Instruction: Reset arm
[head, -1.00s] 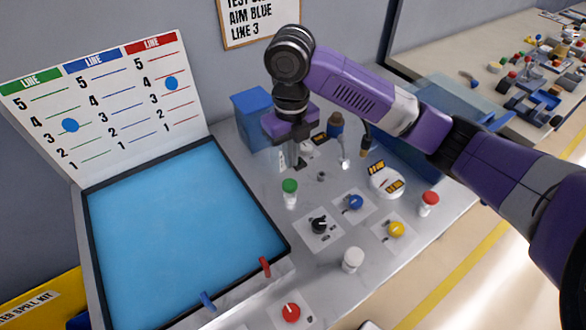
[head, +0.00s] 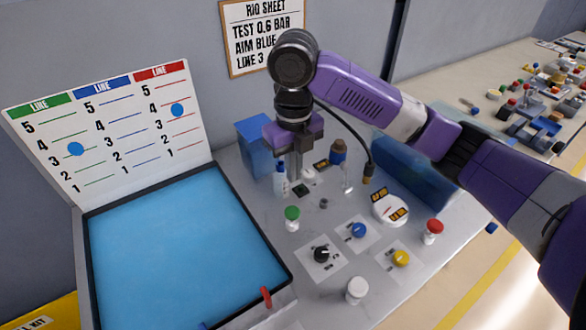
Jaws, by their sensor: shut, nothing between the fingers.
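My purple and grey arm reaches in from the right in the head view. My gripper (head: 295,178) hangs pointing down above the back of the grey console (head: 385,270), near a small white and blue bottle (head: 281,180). Its fingers are shut with nothing between them. The fingertips are small here, and I cannot tell how high they are above the console. A green-capped knob (head: 292,217) stands in front of the gripper.
A blue box (head: 254,148) stands left of the gripper. A blue pool (head: 180,245) fills the left, below a line chart board (head: 105,125). A black knob (head: 321,254), blue knob (head: 358,230), yellow knob (head: 400,258) and red-capped knob (head: 432,231) stand on the console.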

